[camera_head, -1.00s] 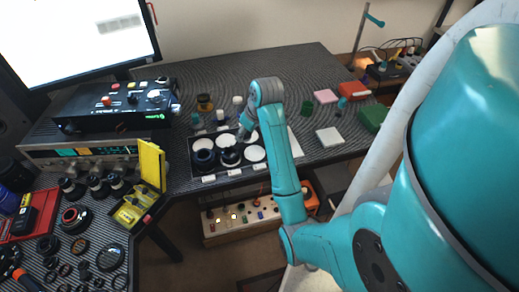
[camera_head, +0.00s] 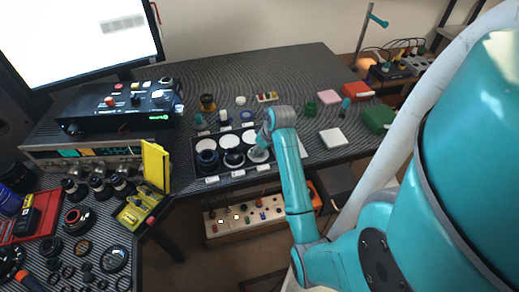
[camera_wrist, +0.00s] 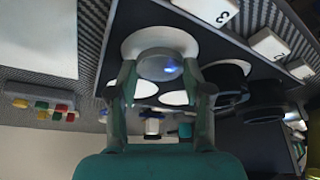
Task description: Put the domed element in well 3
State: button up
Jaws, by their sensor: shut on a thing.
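My gripper (camera_wrist: 158,78) is shut on the domed element (camera_wrist: 160,65), a small clear, rounded piece with a bluish glint between the fingertips. The element is over the lower part of a white round well (camera_wrist: 150,37). I cannot tell whether it touches the well. In the head view my gripper (camera_head: 260,150) is at the front right well of the black tray (camera_head: 222,174). The element is not clear there.
Dark rings sit in the front left well (camera_head: 207,161) and front middle well (camera_head: 232,159). A white pad (camera_head: 332,138), green block (camera_head: 378,117) and pink block (camera_head: 329,97) lie to the right. A yellow box (camera_head: 155,165) stands left.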

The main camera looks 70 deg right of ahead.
jog(key=shift+f, duration=0.25)
jog(key=o, duration=1.1)
jog(key=shift+o, duration=0.2)
